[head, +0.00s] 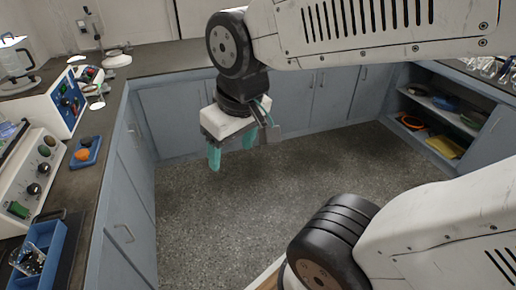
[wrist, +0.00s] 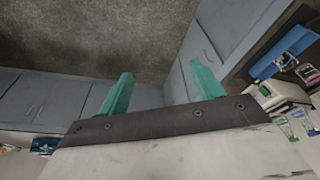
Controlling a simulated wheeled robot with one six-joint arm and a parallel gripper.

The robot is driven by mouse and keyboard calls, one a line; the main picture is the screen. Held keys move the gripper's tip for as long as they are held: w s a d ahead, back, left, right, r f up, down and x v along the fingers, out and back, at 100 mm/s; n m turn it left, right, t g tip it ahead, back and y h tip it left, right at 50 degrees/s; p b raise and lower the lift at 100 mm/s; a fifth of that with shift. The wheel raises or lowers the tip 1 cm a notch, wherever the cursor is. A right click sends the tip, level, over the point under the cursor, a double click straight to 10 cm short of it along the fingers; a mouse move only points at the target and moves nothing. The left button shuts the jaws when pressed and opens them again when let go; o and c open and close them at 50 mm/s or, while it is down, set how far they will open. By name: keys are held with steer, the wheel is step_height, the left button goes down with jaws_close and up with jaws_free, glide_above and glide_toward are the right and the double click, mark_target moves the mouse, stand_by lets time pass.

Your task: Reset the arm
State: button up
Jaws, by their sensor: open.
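My gripper (head: 231,153) hangs at the end of my arm in the head view, over the open floor between the cabinets. Its two teal fingers point down and stand apart, with nothing between them. In the wrist view the gripper (wrist: 160,88) shows both teal fingers spread, with floor and grey cabinet fronts beyond them. It touches nothing.
A dark counter (head: 105,140) runs along the left, with a white-and-blue device (head: 62,100), a control box with knobs (head: 35,175), a blue tray (head: 85,152) and a blue rack (head: 40,245). Open shelves (head: 440,115) stand at right. The floor (head: 220,220) is clear.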

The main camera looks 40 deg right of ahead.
steer(key=s+d+r+m+g, duration=0.1)
steer(key=s+d, duration=0.1)
steer(key=s, duration=0.3)
steer(key=shift+s+r+g, duration=0.3)
steer(key=shift+s, duration=0.1)
stand_by(0.8)
